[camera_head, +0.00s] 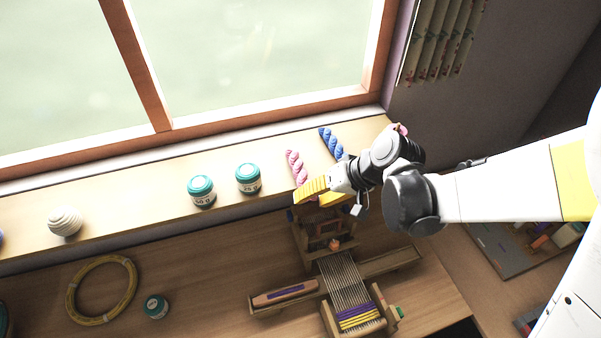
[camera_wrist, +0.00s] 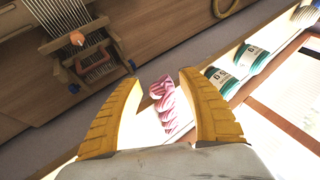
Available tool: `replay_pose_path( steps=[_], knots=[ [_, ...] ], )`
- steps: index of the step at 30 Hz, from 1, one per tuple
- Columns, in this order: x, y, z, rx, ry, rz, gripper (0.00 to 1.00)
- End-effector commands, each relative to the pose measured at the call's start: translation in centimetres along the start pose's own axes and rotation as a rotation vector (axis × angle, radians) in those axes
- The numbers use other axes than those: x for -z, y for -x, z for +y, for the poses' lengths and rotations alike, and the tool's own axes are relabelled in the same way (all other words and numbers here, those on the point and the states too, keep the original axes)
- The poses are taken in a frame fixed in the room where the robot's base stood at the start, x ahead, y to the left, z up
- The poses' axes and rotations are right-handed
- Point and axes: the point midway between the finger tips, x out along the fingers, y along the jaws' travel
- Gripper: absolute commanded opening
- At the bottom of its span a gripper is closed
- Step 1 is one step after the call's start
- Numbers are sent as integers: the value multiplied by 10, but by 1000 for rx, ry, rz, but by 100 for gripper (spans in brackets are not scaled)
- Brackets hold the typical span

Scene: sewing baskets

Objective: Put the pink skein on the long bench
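The pink skein (camera_head: 296,166) is a twisted hank lying on the pale ledge under the window. My gripper (camera_head: 310,199) is at the ledge's front edge, close to the skein's near end, its yellow fingers hiding part of it. In the wrist view the pink skein (camera_wrist: 167,108) shows in the gap between the open fingers (camera_wrist: 160,80), nearer the right one; I cannot tell whether they touch it. The long wooden bench top (camera_head: 208,285) runs below the ledge.
A blue skein (camera_head: 331,143) lies right of the pink one. A loom (camera_head: 345,290), yellow hoop (camera_head: 72,300) and small jar (camera_head: 156,307) occupy the bench, with bare wood between hoop and loom.

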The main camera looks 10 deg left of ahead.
Motion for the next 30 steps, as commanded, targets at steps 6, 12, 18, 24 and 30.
replay_pose_path(
  steps=[6, 12, 18, 24, 30],
  knots=[
    [0, 0, 0, 0, 0, 0, 0],
    [0, 0, 0, 0, 0, 0, 0],
    [1, 3, -2, 0, 0, 0, 0],
    [8, 21, -13, 0, 0, 0, 0],
    [11, 62, -8, -2, -6, 3, 0]
  ],
)
